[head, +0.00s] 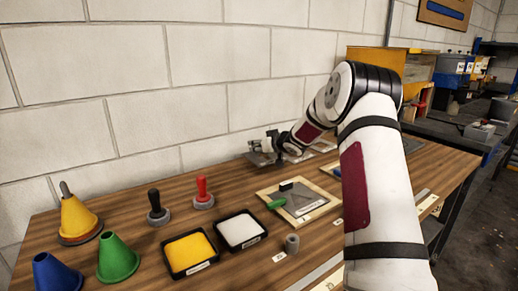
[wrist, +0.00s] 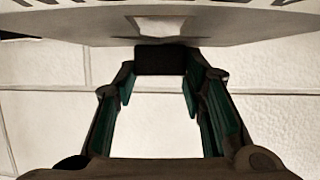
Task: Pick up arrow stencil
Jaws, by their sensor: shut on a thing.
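My gripper (wrist: 163,85) is shut on the dark block handle (wrist: 167,60) of a grey plate (wrist: 85,30), which spans the top of the wrist view. Dark markings or cut-outs show at the plate's upper corners; I cannot tell whether they form an arrow. In the head view, my gripper (head: 272,146) is at the back of the wooden table by the wall, with a grey plate (head: 259,159) at it. Its exact height over the table is hard to tell. A second grey plate (head: 308,203) with a dark block handle lies on a pale board nearer the front.
On the table (head: 130,255) stand yellow (head: 78,218), green (head: 118,258) and blue (head: 55,275) cones, black-handled (head: 157,208) and red-handled (head: 202,193) stamps, and yellow (head: 190,253) and white (head: 240,231) trays. The block wall (head: 180,110) is close behind.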

